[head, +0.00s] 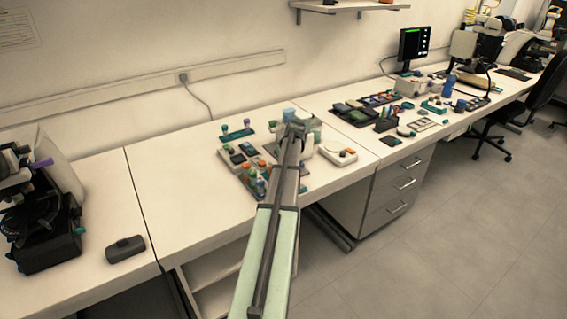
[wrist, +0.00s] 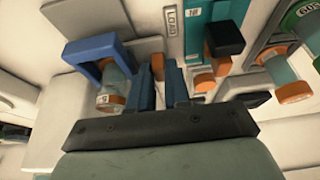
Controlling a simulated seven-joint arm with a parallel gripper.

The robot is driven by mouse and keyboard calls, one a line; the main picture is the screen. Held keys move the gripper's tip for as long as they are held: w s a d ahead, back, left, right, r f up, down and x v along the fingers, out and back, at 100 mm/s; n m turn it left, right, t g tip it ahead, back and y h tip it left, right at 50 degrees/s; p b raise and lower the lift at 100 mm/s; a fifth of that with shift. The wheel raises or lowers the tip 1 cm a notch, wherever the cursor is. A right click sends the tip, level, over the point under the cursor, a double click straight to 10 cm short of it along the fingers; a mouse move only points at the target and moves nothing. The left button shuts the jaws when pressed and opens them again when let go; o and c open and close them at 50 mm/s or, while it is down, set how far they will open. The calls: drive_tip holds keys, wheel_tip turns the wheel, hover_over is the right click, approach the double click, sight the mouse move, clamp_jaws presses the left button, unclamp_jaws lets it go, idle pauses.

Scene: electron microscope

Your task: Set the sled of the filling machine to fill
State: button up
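The filling machine shows close up in the wrist view, with a white plate reading LOAD (wrist: 172,18) at the top. A narrow orange piece (wrist: 158,66) stands below that label; I cannot tell for sure that it is the sled's handle. No FILL label is readable. In the head view my arm covers most of the machine, and my gripper (head: 298,125) is too small to read.
Left of the fingers, a blue bracket (wrist: 88,52) stands around an orange-ended vial (wrist: 112,97). On the right are a teal panel (wrist: 200,30), a dark block (wrist: 217,38) and more orange-ended vials (wrist: 292,92). The white bench (head: 185,215) is clear left of the machine.

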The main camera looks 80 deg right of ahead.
clamp_jaws()
drive_tip(key=shift+w+d, duration=1.2)
drive_tip(key=shift+o, duration=0.9)
unclamp_jaws()
drive_tip(key=shift+a+r, duration=0.1)
